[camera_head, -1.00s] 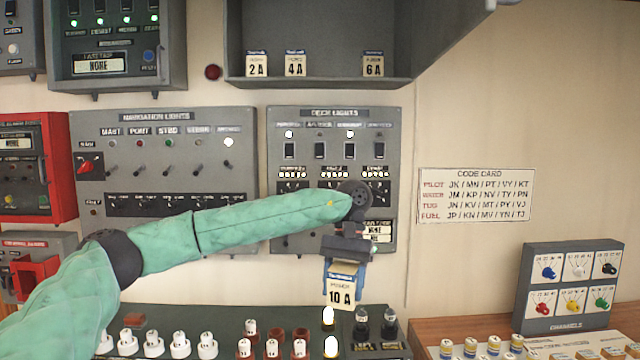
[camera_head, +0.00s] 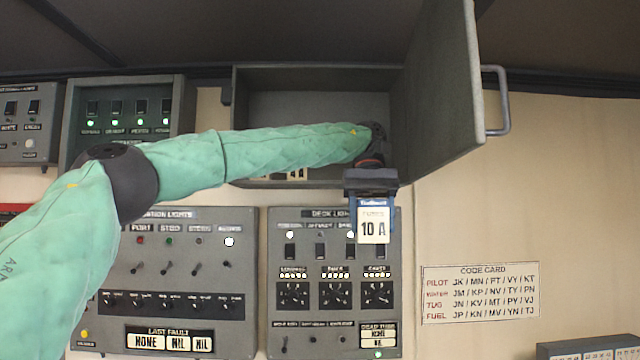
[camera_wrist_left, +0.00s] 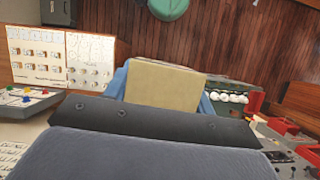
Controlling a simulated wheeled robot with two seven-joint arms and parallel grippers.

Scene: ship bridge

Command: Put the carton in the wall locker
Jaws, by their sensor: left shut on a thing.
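The carton (camera_head: 373,225) is a small cream box with a blue top, labelled 10 A. My left gripper (camera_head: 371,200) is shut on it, fingers pointing down, and holds it in front of the deck lights panel's top edge. In the left wrist view the carton (camera_wrist_left: 162,88) sits between the blue fingers (camera_wrist_left: 160,94). The grey wall locker (camera_head: 305,105) is open, its door (camera_head: 440,90) swung out to the right. My left forearm crosses in front of the locker opening and hides most of its floor and the cartons there. My right gripper is out of view.
Inside the locker, part of a carton (camera_head: 297,174) shows below my forearm. The deck lights panel (camera_head: 335,330) and navigation lights panel (camera_head: 190,300) are under the locker. The door handle (camera_head: 500,100) sticks out to the right. A code card (camera_head: 480,292) hangs on the wall at right.

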